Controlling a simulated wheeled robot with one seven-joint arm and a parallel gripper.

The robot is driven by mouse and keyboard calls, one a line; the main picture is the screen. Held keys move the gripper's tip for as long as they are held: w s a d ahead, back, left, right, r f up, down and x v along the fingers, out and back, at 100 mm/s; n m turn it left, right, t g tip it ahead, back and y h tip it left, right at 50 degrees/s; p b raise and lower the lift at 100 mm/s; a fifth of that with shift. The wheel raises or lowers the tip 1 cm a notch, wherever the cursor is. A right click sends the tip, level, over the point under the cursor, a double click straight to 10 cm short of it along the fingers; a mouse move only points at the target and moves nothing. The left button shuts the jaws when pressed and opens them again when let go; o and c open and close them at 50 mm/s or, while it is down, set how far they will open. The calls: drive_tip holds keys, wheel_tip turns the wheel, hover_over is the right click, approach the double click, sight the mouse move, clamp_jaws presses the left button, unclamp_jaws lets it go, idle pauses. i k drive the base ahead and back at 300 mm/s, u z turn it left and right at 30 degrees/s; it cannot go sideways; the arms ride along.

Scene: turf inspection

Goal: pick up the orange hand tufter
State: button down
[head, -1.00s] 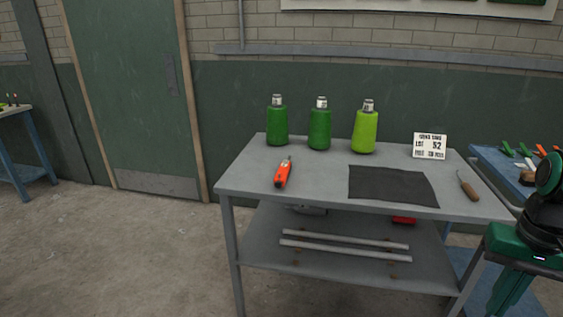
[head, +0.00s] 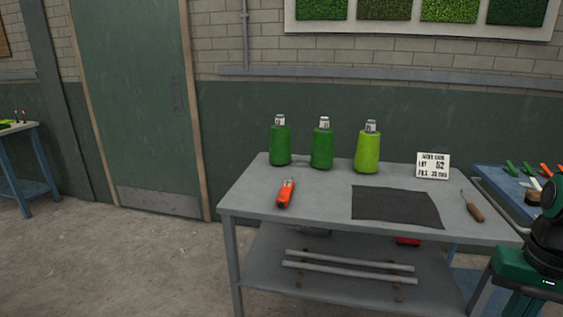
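The orange hand tufter (head: 286,193) lies on the left part of the grey metal table (head: 322,194), near its front edge. It has a dark tip at the near end and nothing covers it. A green part of my arm shows at the right edge of the head view, beside the table's right end. My gripper itself is not visible, so its distance from the tufter cannot be seen.
Green yarn cones (head: 280,143) stand along the table's back, with a lot sign (head: 433,165) to their right. A dark mat (head: 396,207) and a wooden-handled tool (head: 474,208) lie right of the tufter. Rods (head: 345,267) lie on the lower shelf. Floor at left is clear.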

sight(286, 191)
drive_tip(key=u, duration=0.3)
drive_tip(key=i, duration=0.75)
drive_tip(key=u, duration=0.75)
drive_tip(key=i, duration=0.65)
drive_tip(key=u, duration=0.1)
